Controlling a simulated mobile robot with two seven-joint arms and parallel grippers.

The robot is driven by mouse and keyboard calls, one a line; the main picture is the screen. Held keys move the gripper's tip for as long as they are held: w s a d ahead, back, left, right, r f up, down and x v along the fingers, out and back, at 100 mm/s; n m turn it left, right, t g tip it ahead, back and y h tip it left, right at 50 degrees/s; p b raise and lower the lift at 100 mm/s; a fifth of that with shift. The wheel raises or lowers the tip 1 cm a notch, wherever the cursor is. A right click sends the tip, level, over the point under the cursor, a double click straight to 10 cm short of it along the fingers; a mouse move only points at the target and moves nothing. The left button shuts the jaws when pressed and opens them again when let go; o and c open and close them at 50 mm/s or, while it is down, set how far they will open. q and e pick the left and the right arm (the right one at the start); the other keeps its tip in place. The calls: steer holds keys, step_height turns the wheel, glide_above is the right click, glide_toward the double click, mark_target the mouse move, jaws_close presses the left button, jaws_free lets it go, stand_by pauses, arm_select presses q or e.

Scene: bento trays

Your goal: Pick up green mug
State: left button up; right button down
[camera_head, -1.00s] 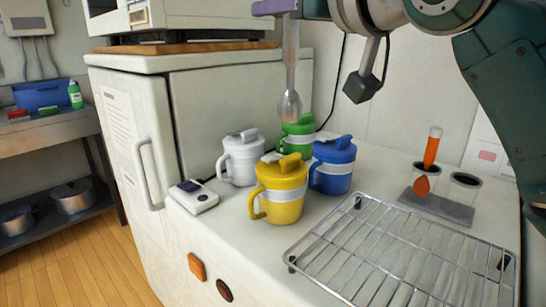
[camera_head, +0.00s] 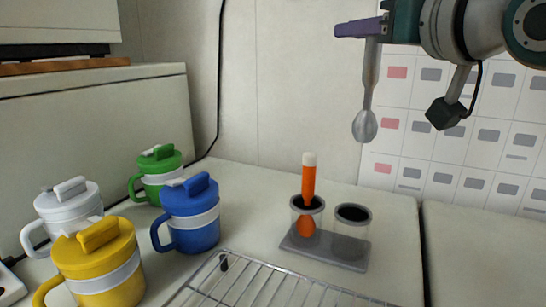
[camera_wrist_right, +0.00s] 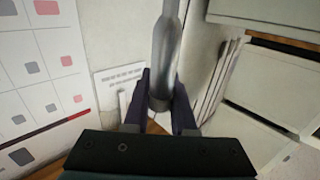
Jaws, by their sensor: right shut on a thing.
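The green mug (camera_head: 161,172) stands upright with a lid at the back of the counter. The blue mug (camera_head: 192,217) stands in front of it to the right and hides part of it. The white mug (camera_head: 69,214) and yellow mug (camera_head: 100,264) stand nearer, to the left. My right gripper (camera_head: 366,28) is high at the upper right, well away from the green mug. It is shut on a metal spoon (camera_head: 370,92) that hangs down. In the right wrist view, the spoon's handle (camera_wrist_right: 164,62) is between the gripper's fingers (camera_wrist_right: 160,104). My left gripper is out of view.
A wire rack (camera_head: 262,287) lies at the front of the counter. A grey holder (camera_head: 318,247) with two cups stands at right, an orange-filled tube (camera_head: 308,182) in one. A black cable (camera_head: 218,90) runs down the back wall. The counter between mugs and holder is clear.

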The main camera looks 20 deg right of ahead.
mark_target(365, 127)
step_height(365, 127, down, 17)
steer(key=b, duration=0.4)
steer(key=shift+f, duration=0.2)
steer(key=shift+a, duration=0.1)
